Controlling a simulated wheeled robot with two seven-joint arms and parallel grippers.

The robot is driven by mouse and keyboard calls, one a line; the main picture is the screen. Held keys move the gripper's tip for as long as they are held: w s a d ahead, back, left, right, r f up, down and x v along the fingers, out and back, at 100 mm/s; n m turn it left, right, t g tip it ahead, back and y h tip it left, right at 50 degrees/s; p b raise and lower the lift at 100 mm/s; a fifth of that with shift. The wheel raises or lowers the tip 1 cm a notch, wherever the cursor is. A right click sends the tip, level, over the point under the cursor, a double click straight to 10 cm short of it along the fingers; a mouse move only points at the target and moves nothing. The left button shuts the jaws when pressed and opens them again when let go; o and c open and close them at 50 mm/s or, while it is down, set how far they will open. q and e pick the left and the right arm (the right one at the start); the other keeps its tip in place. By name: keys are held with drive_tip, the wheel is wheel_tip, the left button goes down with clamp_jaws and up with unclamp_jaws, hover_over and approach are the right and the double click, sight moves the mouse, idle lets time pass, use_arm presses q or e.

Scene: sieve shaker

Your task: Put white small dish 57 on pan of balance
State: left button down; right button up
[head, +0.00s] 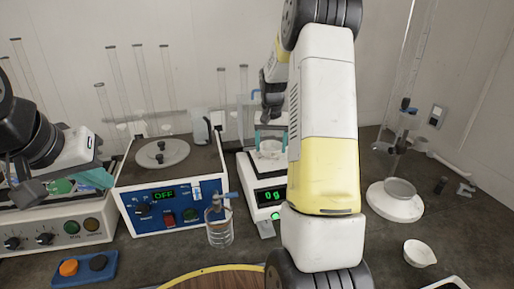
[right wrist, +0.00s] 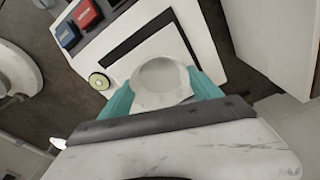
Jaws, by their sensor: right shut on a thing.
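A small white dish (right wrist: 160,82) sits between the teal fingertips of my right gripper (right wrist: 162,92), which is shut on it. In the head view the dish (head: 270,153) and right gripper (head: 271,143) are at the balance, partly hidden by my right arm. The balance (head: 262,197) shows 0 g. Its pale square pan (right wrist: 152,50) lies under and beyond the dish in the right wrist view; I cannot tell whether they touch. No number is readable on the dish.
Another white dish (head: 419,253) lies at lower right. A white-based stand (head: 395,203) is at right. Tall glass tubes (head: 112,75) rise behind.

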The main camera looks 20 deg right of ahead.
sight(271, 149)
drive_tip(key=shift+w+d+f, duration=0.1)
drive_tip(key=shift+w+d, duration=0.25)
drive_tip(key=shift+w, duration=0.15)
drive_tip(key=shift+s+f, duration=0.1)
drive_tip(key=shift+f, duration=1.55)
drive_tip(key=shift+f, duration=0.2)
drive_tip(key=o, duration=1.4)
drive_tip(key=shift+c, duration=0.2)
